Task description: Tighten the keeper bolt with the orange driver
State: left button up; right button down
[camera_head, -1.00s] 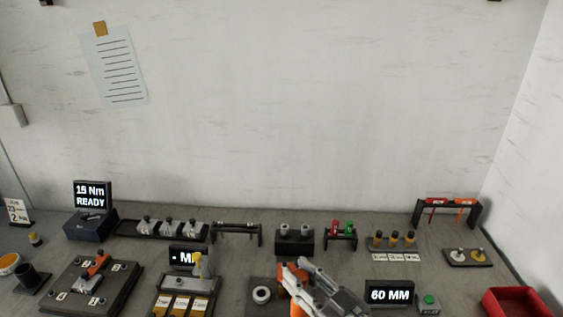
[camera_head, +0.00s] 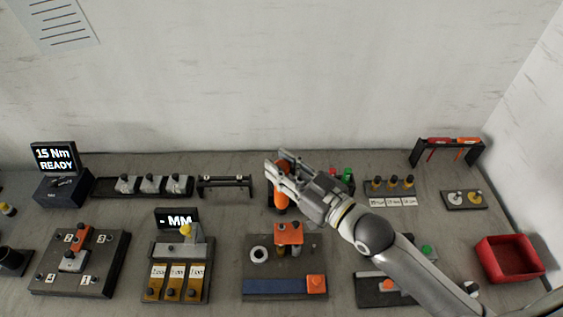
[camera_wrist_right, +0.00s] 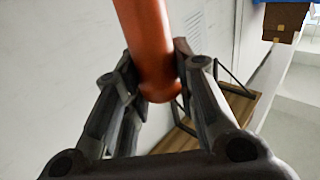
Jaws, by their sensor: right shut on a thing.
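My right gripper (camera_head: 277,172) is shut on an orange cylindrical handle (camera_head: 281,203), which looks like the orange driver. In the right wrist view the handle (camera_wrist_right: 148,45) sits between both fingers, its rounded end just past them. In the head view it stands roughly upright behind the middle fixture (camera_head: 257,278); I cannot tell whether its hidden lower end touches anything. That fixture carries an orange block (camera_head: 289,232), a white ring and a blue strip. I cannot tell which bolt is the keeper bolt. My left gripper is not in view.
A rack (camera_head: 414,153) at the back right holds a red and an orange tool. A red bin (camera_head: 508,259) stands at the right. A left fixture (camera_head: 105,270) and a slotted block (camera_head: 154,250) stand left of the middle fixture. A display (camera_head: 54,158) reads 15 Nm READY.

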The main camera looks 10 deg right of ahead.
aim_at(287, 198)
jog(key=shift+w, duration=0.25)
jog(key=shift+f, duration=0.3)
jog(key=shift+s+f+b, duration=0.1)
jog(key=shift+f+b, duration=0.5)
jog(key=shift+f, duration=0.2)
jog(key=shift+f+b, duration=1.65)
jog(key=shift+f, duration=0.85)
jog(key=shift+p, duration=0.65)
jog(key=shift+f+b, duration=0.65)
jog(key=shift+f, duration=0.25)
jog(key=shift+s+f, duration=0.1)
jog(key=shift+f, duration=0.55)
dwell(1.3)
jog(key=shift+r, duration=0.15)
